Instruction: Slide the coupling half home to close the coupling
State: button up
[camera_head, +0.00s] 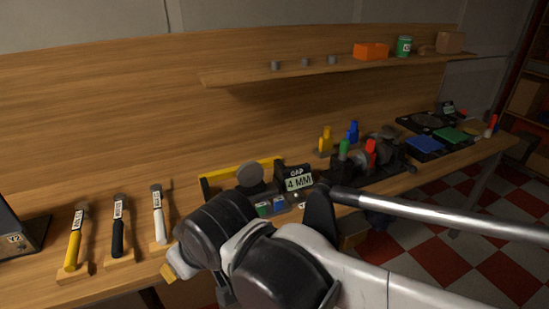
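A dark rig (385,172) with grey round parts (363,159) stands on the bench right of centre. It looks like the coupling, but I cannot make out its two halves or any gap between them. Yellow (326,139), blue (352,132), green (344,148) and red (371,151) upright pieces stand around it. A small black display (297,179) left of it reads "GAP 4 MM". My arm's dark, bulky joints fill the lower middle, left of the rig. My gripper's fingers do not show, so I cannot see what they hold or touch.
A grey disc (250,175) and a yellow-edged frame (212,187) stand close behind my arm. Several tagged hammers (118,230) lie at left. Blue (426,146) and green (453,136) pads lie at far right. A shelf (292,74) overhangs the back. Bare wood shows behind the hammers.

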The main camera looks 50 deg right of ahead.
aim_at(390, 156)
jog(key=z, duration=2.6)
